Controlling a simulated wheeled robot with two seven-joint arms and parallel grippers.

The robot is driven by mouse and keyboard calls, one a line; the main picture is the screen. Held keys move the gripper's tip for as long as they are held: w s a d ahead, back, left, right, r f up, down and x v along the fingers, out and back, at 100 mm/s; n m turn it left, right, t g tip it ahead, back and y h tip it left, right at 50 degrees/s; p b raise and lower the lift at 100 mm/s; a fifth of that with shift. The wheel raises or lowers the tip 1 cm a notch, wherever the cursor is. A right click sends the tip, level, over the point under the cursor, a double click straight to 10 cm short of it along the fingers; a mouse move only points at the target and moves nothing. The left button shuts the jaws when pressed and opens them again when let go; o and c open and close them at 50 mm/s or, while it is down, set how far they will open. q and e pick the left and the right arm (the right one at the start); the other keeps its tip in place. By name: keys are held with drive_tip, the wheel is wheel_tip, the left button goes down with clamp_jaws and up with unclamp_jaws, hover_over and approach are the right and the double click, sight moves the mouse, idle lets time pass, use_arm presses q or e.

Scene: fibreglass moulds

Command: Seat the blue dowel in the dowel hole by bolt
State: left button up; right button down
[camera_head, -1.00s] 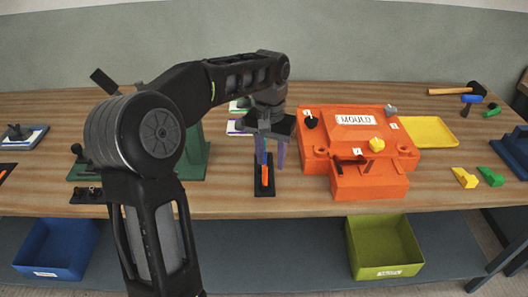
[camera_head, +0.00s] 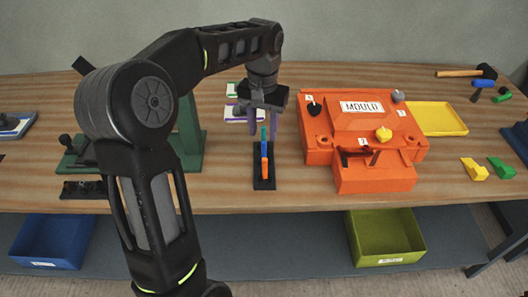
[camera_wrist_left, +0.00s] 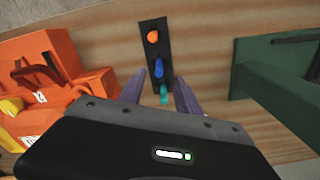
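The blue dowel (camera_head: 264,150) stands in a narrow black rack (camera_head: 264,184) between an orange dowel (camera_head: 265,169) and a teal dowel (camera_head: 263,133). The left wrist view shows the blue dowel (camera_wrist_left: 159,69) nearly from above. My left gripper (camera_head: 262,130) is open and empty over the far end of the rack. Its fingers (camera_wrist_left: 160,91) lie on either side of the rack, nearest the teal and blue dowels. The orange mould (camera_head: 330,152) stands right of the rack, with black, grey and yellow knobs and small number labels. My right gripper is not in view.
A green stand (camera_head: 189,135) is left of the rack. A yellow tray (camera_head: 438,119), a hammer (camera_head: 466,72) and yellow and green wedges (camera_head: 473,169) lie right of the mould. Blue (camera_head: 52,242) and olive (camera_head: 386,239) bins sit below.

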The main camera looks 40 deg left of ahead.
sight(264, 142)
use_arm(q)
drive_tip(key=shift+f, duration=0.2)
wheel_tip(264, 142, down, 5)
drive_tip(key=shift+w+p, duration=0.15)
drive_tip(key=shift+p, duration=0.35)
drive_tip(key=shift+c, duration=0.4)
clamp_jaws()
idle(0.4)
